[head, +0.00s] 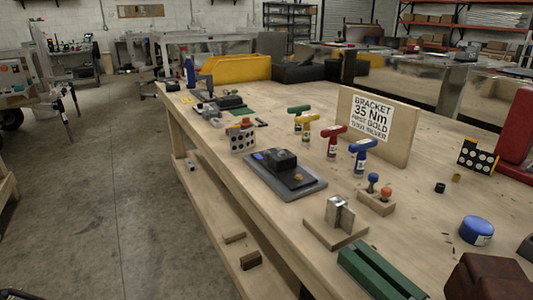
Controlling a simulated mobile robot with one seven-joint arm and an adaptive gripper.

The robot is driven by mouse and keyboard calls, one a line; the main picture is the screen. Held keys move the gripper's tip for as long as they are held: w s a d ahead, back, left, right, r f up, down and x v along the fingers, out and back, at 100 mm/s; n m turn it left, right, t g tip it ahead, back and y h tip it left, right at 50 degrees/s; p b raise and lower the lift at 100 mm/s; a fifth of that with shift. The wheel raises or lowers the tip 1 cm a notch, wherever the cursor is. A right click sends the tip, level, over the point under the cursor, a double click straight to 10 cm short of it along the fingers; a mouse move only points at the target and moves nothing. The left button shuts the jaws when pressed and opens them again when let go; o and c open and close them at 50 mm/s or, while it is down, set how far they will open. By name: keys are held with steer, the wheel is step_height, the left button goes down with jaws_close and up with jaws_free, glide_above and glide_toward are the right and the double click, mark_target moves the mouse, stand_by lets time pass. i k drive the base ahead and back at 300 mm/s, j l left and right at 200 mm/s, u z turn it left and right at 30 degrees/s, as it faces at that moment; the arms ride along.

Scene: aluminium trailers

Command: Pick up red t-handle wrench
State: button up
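The red T-handle wrench (333,137) stands upright on the wooden workbench (225,150), with its crossbar on top and a pale label on its stem. It is in a row of T-handle wrenches, between the yellow one (306,122) on its left and the blue one (361,152) on its right. A green one (299,113) stands behind the yellow one. The red wrench appears apart from its neighbours. My gripper cannot be made out. A small dark shape at the bottom left corner is too cut off to identify.
A wooden board with a "BRACKET 35 Nm" sign (372,118) stands behind the red and blue wrenches. In front lie a dark device on a grey plate (284,170), a metal bracket on a wood block (339,216) and a knobbed block (377,200). Open floor (100,215) lies left.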

mark_target(332, 132)
steer(key=z, duration=0.55)
steer(key=i+j+z, duration=0.15)
steer(key=j+z, duration=0.25)
steer(key=j, duration=0.15)
steer(key=j+z, duration=0.4)
steer(key=j, duration=0.15)
steer(key=j+z, duration=0.25)
steer(key=j, duration=1.6)
steer(key=k+j, duration=0.1)
steer(key=j, duration=0.5)
steer(key=i+j, duration=0.1)
steer(key=i, duration=0.9)
